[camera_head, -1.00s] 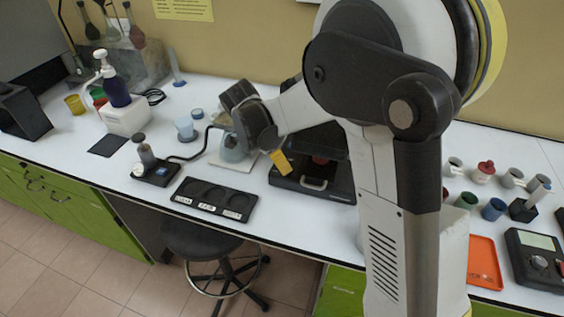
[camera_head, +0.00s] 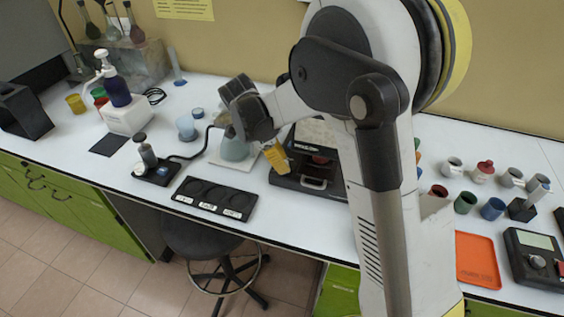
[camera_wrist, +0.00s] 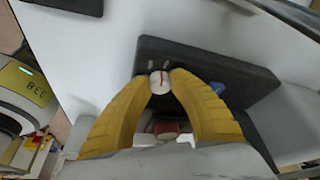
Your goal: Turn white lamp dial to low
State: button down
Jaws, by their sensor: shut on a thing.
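A small white round dial (camera_wrist: 159,84) with a red pointer line is between my gripper's (camera_wrist: 161,76) yellow fingertips in the wrist view. The fingers are shut on it, one on each side. The dial is at one end of a black housing (camera_wrist: 205,66); two small pale marks lie beside it. The red line runs roughly up the picture; I cannot read which setting it marks. In the head view my gripper (camera_head: 277,157) is at the front left of a black device (camera_head: 300,182) with small lettering; the dial cannot be made out there.
A black tray (camera_head: 215,197) with round wells lies left of the device. A glass vessel on a white plate (camera_head: 235,150) stands close behind my gripper. A small black stand (camera_head: 158,172) is further left. Cups and an orange tray (camera_head: 478,262) are at right.

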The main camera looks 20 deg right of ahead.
jog(key=c, duration=1.4)
grip_release()
jog(key=v, duration=1.2)
